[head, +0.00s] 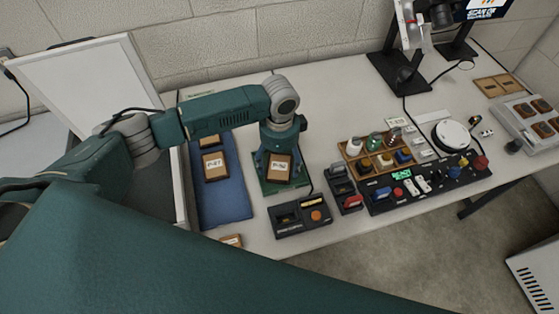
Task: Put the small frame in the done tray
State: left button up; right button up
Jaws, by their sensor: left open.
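My left gripper (278,160) points down over a green mat (300,184) in the head view and is open. A small brown frame with a white label (279,174) is right at its fingertips; I cannot tell whether the fingers touch it. Another labelled brown frame (215,167) lies on a blue mat or tray (223,208) to the left, with one more (209,141) behind it, partly hidden by my arm. I cannot tell which container is the done tray. My right gripper is not in view.
A black device with an orange button (302,216) stands in front of the green mat. A grey tray with brown pieces (530,122) is far right. A white-edged panel (95,80) stands left.

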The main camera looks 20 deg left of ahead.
aim_at(280, 165)
pick_arm(q)
notch_tip(280, 165, up, 12)
jog(key=b, duration=0.1)
jog(key=shift+r+b, duration=0.15)
jog(key=shift+b, duration=0.2)
dwell(0.4)
